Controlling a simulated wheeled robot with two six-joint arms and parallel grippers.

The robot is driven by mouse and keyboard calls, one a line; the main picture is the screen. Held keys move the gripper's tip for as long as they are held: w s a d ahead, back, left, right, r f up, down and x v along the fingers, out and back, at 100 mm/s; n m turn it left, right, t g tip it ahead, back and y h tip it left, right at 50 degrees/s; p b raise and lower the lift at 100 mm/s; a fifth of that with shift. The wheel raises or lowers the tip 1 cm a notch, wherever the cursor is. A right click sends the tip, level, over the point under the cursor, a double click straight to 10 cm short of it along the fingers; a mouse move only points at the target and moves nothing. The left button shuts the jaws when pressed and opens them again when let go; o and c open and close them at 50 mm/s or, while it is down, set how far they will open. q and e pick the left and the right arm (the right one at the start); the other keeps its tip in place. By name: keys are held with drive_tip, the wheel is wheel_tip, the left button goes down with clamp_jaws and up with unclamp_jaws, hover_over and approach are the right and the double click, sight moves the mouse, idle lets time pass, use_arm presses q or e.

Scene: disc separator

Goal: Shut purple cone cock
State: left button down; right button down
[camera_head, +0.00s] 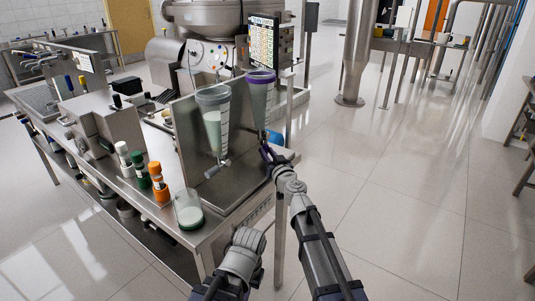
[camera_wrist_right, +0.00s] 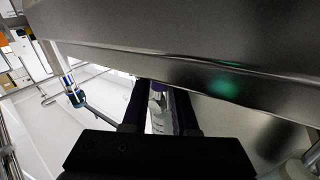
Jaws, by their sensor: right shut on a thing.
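The purple-rimmed cone (camera_head: 260,95) hangs upright at the right end of the steel stand in the head view, pale and see-through. Its lower end and cock are hidden behind my right gripper (camera_head: 267,153) and the stand. In the right wrist view, the two dark fingers of my right gripper (camera_wrist_right: 160,110) are closed around a small pale piece (camera_wrist_right: 157,105), which looks like the cock of the purple cone. The exact turn of the cock is not clear. My left gripper is not seen.
A glass beaker (camera_head: 188,209) and orange (camera_head: 158,182), green (camera_head: 139,169) and white-capped (camera_head: 123,156) bottles stand on the bench. The steel panel (camera_head: 187,135) is close by. Floor is clear to the right.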

drive_tip(key=shift+r, duration=0.1)
idle(0.8)
drive_tip(key=m+g+p, duration=0.1)
drive_tip(key=p, duration=0.1)
drive_tip(key=s+a+r+m+g+p, duration=0.1)
drive_tip(key=p, duration=0.2)
drive_tip(key=shift+s+r+m, duration=0.1)
drive_tip(key=shift+m, duration=0.2)
drive_tip(key=r+m+g+p, duration=0.1)
drive_tip(key=p, duration=0.2)
drive_tip(key=s+r+m+g+p, duration=0.1)
drive_tip(key=m+g+p, duration=0.1)
drive_tip(key=p, duration=0.1)
drive_tip(key=a+r+m+g+p, duration=0.1)
drive_tip(key=p, duration=0.2)
drive_tip(key=shift+s+r+m+g+y+p, duration=0.1)
drive_tip(key=shift+s+m+g+y+p, duration=0.05)
drive_tip(key=shift+m+g+y+p, duration=0.2)
drive_tip(key=shift+r+m+g+y+p, duration=0.25)
drive_tip(key=shift+r+m+g+p, duration=0.3)
drive_tip(key=shift+p, duration=0.55)
drive_tip(key=shift+r+m+g+y+p, duration=0.35)
drive_tip(key=shift+m+g+y+p, duration=0.05)
drive_tip(key=shift+m+g+p, duration=0.45)
drive_tip(key=c, duration=0.7)
unclamp_jaws()
